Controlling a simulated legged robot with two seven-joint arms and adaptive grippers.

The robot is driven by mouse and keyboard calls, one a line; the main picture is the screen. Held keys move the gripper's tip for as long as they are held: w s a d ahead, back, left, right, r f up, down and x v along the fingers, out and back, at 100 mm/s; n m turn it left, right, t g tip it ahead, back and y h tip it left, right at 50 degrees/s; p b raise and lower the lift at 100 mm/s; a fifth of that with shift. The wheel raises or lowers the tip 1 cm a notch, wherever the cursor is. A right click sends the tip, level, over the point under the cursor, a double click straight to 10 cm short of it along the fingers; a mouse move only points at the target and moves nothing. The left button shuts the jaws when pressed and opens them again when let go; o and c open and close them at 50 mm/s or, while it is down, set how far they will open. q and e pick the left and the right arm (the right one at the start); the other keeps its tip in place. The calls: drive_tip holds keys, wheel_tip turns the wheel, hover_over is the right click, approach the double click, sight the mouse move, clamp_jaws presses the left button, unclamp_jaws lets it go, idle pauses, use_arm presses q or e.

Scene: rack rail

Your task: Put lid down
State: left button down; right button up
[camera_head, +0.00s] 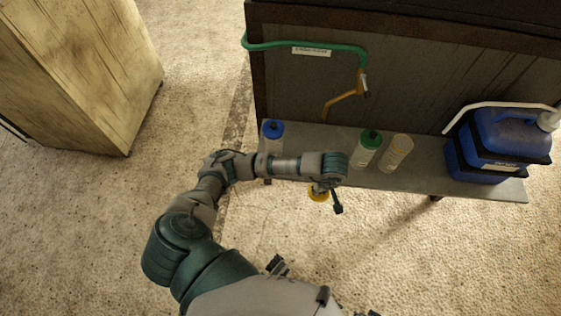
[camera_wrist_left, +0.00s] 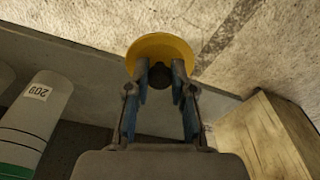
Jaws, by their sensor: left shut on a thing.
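The yellow lid (camera_head: 318,194) is round and hangs just in front of the shelf edge, below my left wrist. In the left wrist view the lid (camera_wrist_left: 160,46) sits at the fingertips of my left gripper (camera_wrist_left: 160,76), which is shut on it, with a dark part between the fingers. In the head view my left gripper (camera_head: 328,196) is partly hidden under the wrist. A pale bottle (camera_head: 397,153) with no coloured cap visible stands on the shelf to the right.
The grey shelf (camera_head: 425,178) also holds a blue-capped bottle (camera_head: 272,136), a green-capped bottle (camera_head: 367,149) and blue jugs (camera_head: 505,140) at right. A green and orange pipe (camera_head: 310,46) runs along the back panel. A wooden cabinet (camera_head: 75,75) stands left. The floor is clear.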

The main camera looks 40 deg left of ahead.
use_arm(q)
drive_tip(key=w+a, duration=0.2)
drive_tip(key=a, duration=0.3)
drive_tip(key=w+a+f, duration=0.1)
drive_tip(key=w+a, duration=0.1)
drive_tip(key=a, duration=0.3)
drive_tip(key=w+a+f, duration=0.1)
drive_tip(key=w+a, duration=0.1)
drive_tip(key=a, duration=0.3)
drive_tip(key=shift+w+a+b, duration=0.3)
drive_tip(key=shift+a, duration=0.05)
drive_tip(key=f, duration=0.1)
drive_tip(key=d+f, duration=0.1)
drive_tip(key=f, duration=0.1)
drive_tip(key=shift+a+f, duration=0.1)
drive_tip(key=shift+a, duration=0.1)
drive_tip(key=c, duration=1)
unclamp_jaws()
drive_tip(key=shift+a+f, duration=0.1)
drive_tip(key=shift+a, duration=0.2)
drive_tip(key=shift+d, duration=0.35)
drive_tip(key=shift+r, duration=0.45)
wheel_tip(320, 180, up, 11)
drive_tip(key=d+p, duration=0.1)
drive_tip(key=shift+s+r, duration=0.15)
drive_tip(key=shift+s, duration=0.2)
use_arm(e)
drive_tip(key=shift+a+f, duration=0.4)
drive_tip(key=shift+f, duration=0.2)
